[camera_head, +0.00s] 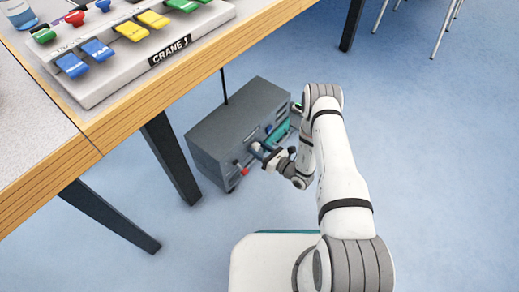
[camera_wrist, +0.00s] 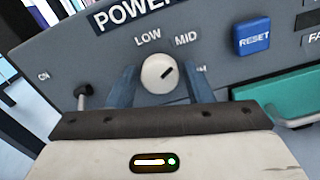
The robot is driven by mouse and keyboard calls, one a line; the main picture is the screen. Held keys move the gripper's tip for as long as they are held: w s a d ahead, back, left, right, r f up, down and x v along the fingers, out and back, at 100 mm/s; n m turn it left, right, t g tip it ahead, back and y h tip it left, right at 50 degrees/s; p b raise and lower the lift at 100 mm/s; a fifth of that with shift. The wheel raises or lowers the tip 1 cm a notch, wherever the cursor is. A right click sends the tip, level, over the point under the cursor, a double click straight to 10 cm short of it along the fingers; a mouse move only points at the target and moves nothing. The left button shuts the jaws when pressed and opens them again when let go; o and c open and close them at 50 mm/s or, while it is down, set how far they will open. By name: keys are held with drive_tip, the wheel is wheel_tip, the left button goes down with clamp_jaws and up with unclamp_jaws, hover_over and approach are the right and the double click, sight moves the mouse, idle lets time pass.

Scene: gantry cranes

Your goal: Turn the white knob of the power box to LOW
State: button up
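The grey power box (camera_head: 222,124) stands on the floor under the table in the head view. Its white knob (camera_wrist: 160,73) is at the middle of the wrist view, and the dark line on it points up and right, toward the MID label (camera_wrist: 187,40). The LOW label (camera_wrist: 148,37) is above and slightly left of the knob. My gripper (camera_wrist: 161,72) has its two blue-grey fingers on either side of the knob, with a narrow gap showing at each side. In the head view my gripper (camera_head: 262,150) is at the box's front.
A blue RESET button (camera_wrist: 251,36) is right of the knob, above a teal part (camera_wrist: 280,92). A metal toggle switch (camera_wrist: 83,93) is at the left by an ON label. The table edge (camera_head: 165,78) overhangs near the box; a crane control panel (camera_head: 140,60) lies on top.

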drive_tip(key=c, duration=0.7)
drive_tip(key=shift+c, duration=0.2)
drive_tip(key=shift+n, duration=0.3)
drive_tip(key=n, duration=0.5)
drive_tip(key=shift+d+n, duration=0.1)
drive_tip(key=shift+n, duration=0.2)
drive_tip(key=n, duration=0.5)
drive_tip(key=shift+w+n, duration=0.1)
drive_tip(key=shift+n, duration=0.2)
drive_tip(key=o, duration=1)
